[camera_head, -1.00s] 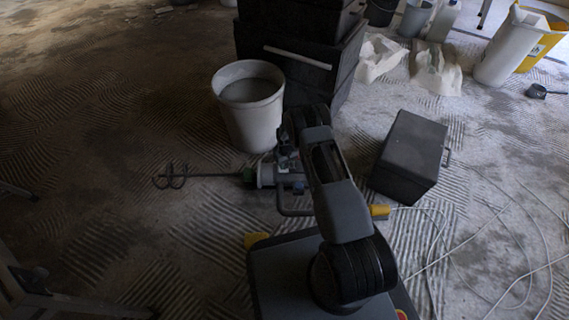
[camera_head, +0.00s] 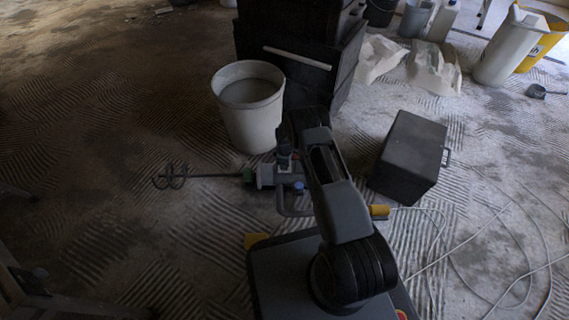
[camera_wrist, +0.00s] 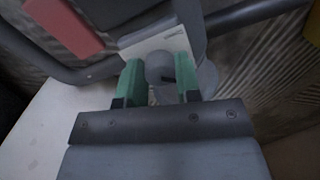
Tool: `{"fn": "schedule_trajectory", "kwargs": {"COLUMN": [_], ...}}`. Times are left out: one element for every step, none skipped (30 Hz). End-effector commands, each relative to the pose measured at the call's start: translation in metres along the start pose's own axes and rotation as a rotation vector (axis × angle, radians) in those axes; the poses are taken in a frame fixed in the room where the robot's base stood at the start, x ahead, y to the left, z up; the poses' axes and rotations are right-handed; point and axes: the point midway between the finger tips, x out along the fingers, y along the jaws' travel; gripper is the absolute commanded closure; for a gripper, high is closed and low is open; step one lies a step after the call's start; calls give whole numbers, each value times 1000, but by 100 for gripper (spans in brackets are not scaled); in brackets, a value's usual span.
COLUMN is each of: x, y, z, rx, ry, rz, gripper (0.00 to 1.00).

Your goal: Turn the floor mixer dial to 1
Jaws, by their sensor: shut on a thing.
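The floor mixer (camera_head: 268,177) lies on the floor in the head view, its spiral whisk (camera_head: 170,177) pointing left. My arm reaches over it and hides part of its body. In the wrist view, the round grey dial (camera_wrist: 160,66) sits between the two green fingers of my gripper (camera_wrist: 159,82). The gripper is shut on the dial, one finger on each side. A small dark mark shows on the dial's near part. The number it points to cannot be read.
A whitish bucket (camera_head: 249,120) stands just behind the mixer, with stacked black boxes (camera_head: 300,60) beyond. A dark case (camera_head: 408,155) is at the right. Pale cable (camera_head: 450,262) loops over the floor at right. The floor at left is mostly clear.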

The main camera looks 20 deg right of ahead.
Motion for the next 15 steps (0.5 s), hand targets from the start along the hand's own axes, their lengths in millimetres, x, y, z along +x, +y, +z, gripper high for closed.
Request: {"fn": "schedule_trajectory", "kwargs": {"x": [0,0,0,0,0,0,0,0,0,0,0,0,0,0,0], "y": [0,0,0,0,0,0,0,0,0,0,0,0,0,0,0], "z": [-1,-2,-2,-2,-2,-2,-2,-2,-2,-2,-2,-2,-2,-2,-2], "rx": [-29,-46,-67,-83,-97,-115,-127,-137,-151,-159,-166,-176,-182,-186,-191], "ry": [1,1,0,0,-1,-1,-2,-2,-2,-3,-3,-3,-3,-3,-4], "rz": [2,2,2,2,2,2,2,2,2,2,2,1,1,1,1], "gripper": [92,92,92,92,92,92,92,92,92,92,92,92,92,92,92]}}
